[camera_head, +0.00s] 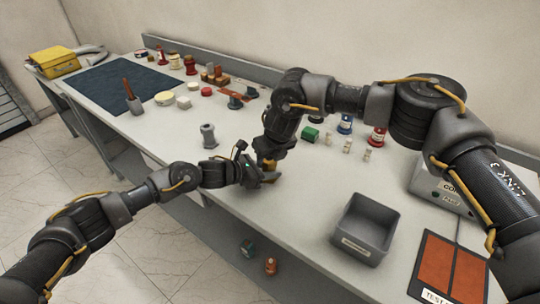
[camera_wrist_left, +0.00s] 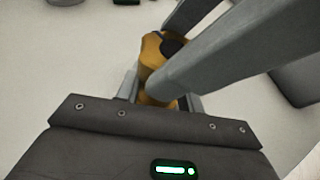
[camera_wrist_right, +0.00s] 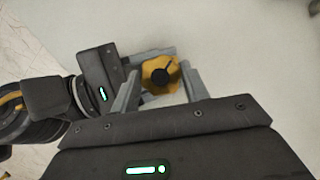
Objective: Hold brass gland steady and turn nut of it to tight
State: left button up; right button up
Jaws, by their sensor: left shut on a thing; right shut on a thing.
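The brass gland (camera_head: 268,164) is held between my two grippers above the front part of the bench. The left wrist view shows its yellow body (camera_wrist_left: 152,58) and dark opening. My left gripper (camera_head: 262,177) comes in from the side, shut on the gland body. My right gripper (camera_head: 271,156) comes down from above, shut at the gland's upper end. In the right wrist view the hexagonal nut (camera_wrist_right: 161,75) is seen end-on with a dark centre, between my right fingers. The grippers hide most of the gland, and how tight the nut sits cannot be told.
A grey bin (camera_head: 365,228) stands to the right, near an orange test pad (camera_head: 450,268) and a control box (camera_head: 440,188). A grey cylindrical part (camera_head: 208,136) stands left of the grippers. Several small parts and a dark blue mat (camera_head: 117,82) lie further back. Bench between grippers and bin is clear.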

jog(key=shift+a+m+h, duration=0.1)
jog(key=shift+m+h, duration=0.2)
jog(key=shift+m, duration=0.5)
jog(key=o, duration=1)
jog(key=shift+s, duration=0.1)
jog(key=shift+a+r, duration=0.1)
jog(key=shift+r, duration=0.15)
jog(key=v, duration=0.7)
jog(key=shift+s+d+r, duration=0.2)
jog(key=shift+d+r, duration=0.05)
jog(key=shift+d, duration=0.05)
